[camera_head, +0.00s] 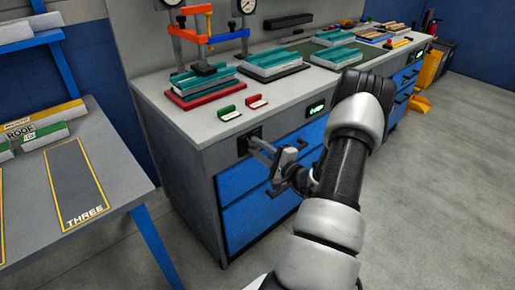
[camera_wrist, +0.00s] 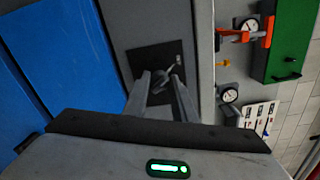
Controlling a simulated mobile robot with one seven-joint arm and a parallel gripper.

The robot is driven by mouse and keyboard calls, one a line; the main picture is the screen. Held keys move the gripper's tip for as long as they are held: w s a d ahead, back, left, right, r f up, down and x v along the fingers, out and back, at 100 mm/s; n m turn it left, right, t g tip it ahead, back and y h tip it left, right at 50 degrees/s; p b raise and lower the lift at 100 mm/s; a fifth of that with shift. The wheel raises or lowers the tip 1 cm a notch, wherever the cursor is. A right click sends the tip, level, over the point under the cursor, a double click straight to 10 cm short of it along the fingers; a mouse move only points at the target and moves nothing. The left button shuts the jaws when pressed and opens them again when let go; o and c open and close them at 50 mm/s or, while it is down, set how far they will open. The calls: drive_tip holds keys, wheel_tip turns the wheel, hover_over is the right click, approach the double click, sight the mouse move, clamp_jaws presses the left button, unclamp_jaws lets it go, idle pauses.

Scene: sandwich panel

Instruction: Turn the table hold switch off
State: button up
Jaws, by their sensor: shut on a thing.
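The hold switch's black plate (camera_head: 242,147) is on the grey end part of the workbench front, just under the counter edge. In the wrist view the plate (camera_wrist: 141,58) carries a small metal lever (camera_wrist: 164,72) and a small pale label that I cannot read. My gripper (camera_head: 262,152) reaches the plate from the right. In the wrist view the two fingers of my gripper (camera_wrist: 163,84) lie on either side of the lever and are shut on it. The fingers hide part of the lever, and I cannot tell whether it is on or off.
Blue drawers (camera_head: 262,205) with dark handles lie below and right of the plate. A green-lit display (camera_head: 316,109) is on the bench front. Clamps, teal panels (camera_head: 270,61) and small green and red holders stand on the counter (camera_head: 210,130). A side table (camera_head: 110,160) stands left.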

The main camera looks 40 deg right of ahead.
drive_tip(key=o, duration=1)
drive_tip(key=s, duration=0.5)
drive_tip(key=s+d+p, duration=0.1)
drive_tip(key=s, duration=0.5)
drive_tip(key=s+p, duration=0.1)
drive_tip(key=s, duration=0.5)
drive_tip(key=shift+s+d, duration=0.15)
drive_tip(key=shift+s, duration=0.05)
